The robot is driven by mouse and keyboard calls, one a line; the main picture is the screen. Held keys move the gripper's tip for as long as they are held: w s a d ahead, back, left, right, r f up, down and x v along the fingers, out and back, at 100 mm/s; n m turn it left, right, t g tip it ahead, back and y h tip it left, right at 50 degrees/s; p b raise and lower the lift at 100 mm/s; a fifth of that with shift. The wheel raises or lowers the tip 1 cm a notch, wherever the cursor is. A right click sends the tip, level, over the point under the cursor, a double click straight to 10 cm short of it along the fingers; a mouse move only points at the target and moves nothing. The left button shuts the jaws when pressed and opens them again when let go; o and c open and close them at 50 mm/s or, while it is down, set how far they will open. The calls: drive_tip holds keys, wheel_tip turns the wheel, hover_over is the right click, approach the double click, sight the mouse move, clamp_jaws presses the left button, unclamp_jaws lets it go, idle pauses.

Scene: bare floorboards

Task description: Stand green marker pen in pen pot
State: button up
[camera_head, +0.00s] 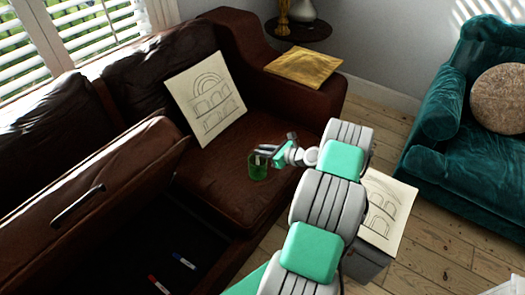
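A green, see-through pot (257,168) stands upright on the brown leather sofa seat. My gripper (266,151) is at the pot's rim, at its upper right, with its fingers pointing left. The fingers are small and dark here, and I cannot tell whether they are open or shut, or touch the pot. I cannot make out a green marker pen; it may be hidden by the gripper or be inside the pot. A blue marker (183,261) and a red marker (158,285) lie in the dark space below the tilted sofa section.
A tilted brown sofa section (120,180) with a dark bar-shaped handle (77,206) fills the left. A sketch sheet (205,95) leans on the sofa back. A yellow cloth (303,67) lies on the armrest. A teal armchair (450,120) stands right.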

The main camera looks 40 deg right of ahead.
drive_tip(key=o, duration=0.4)
drive_tip(key=v, duration=0.7)
drive_tip(key=shift+s+d+p, duration=0.1)
drive_tip(key=shift+s+p, duration=0.25)
drive_tip(key=shift+p, duration=0.05)
drive_tip(key=shift+r, duration=0.15)
